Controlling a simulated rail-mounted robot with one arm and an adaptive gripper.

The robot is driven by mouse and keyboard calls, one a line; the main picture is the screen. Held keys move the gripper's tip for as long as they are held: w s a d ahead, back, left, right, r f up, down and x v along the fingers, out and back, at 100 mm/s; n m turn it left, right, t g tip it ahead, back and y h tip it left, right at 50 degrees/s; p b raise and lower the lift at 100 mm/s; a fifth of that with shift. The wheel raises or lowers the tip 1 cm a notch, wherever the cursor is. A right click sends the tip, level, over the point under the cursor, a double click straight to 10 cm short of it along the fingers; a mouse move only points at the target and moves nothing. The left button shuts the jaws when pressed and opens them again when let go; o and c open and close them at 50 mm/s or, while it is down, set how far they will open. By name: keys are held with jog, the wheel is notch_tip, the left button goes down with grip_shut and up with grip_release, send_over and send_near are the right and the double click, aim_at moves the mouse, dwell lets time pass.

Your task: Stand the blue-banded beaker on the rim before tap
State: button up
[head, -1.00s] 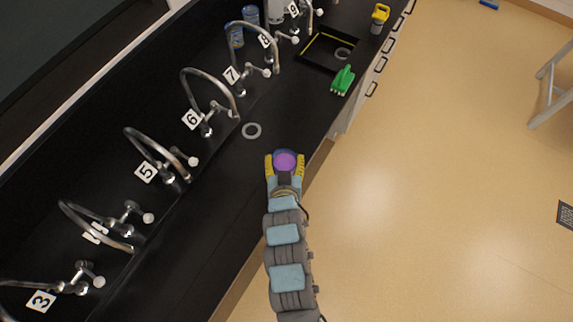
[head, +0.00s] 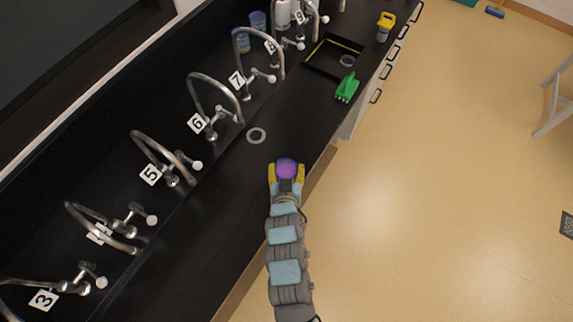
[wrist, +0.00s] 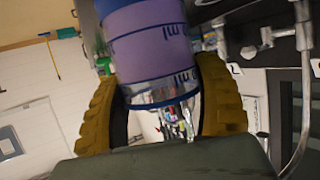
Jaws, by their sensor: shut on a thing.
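A beaker of purple liquid (head: 286,169) is held between the yellow fingers of my gripper (head: 286,176). In the wrist view the beaker (wrist: 150,45) shows blue graduation lines and a blue band near its lower end, and it looks slightly tilted in the picture. My gripper (wrist: 162,110) is shut on its sides. The beaker's underside is hidden in the head view.
Taps with number cards line the bench's left side; tap 5 (head: 160,155) and tap 7 (head: 258,55) flank tap 6. A green brush-like object (head: 347,88) and a yellow-framed black basin (head: 320,68) with another ring lie farther up. The bench around the near ring is clear.

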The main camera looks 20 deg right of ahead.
dwell(0.3)
jog(key=o, duration=1.3)
jog(key=shift+c, duration=0.2)
jog(key=shift+r, duration=0.15)
jog(key=shift+s+a+r, duration=0.15)
jog(key=shift+s+a, duration=0.05)
jog(key=shift+s, duration=0.05)
jog(key=v, duration=1.1)
jog(key=shift+s+p, duration=0.15)
jog(key=shift+p, duration=0.3)
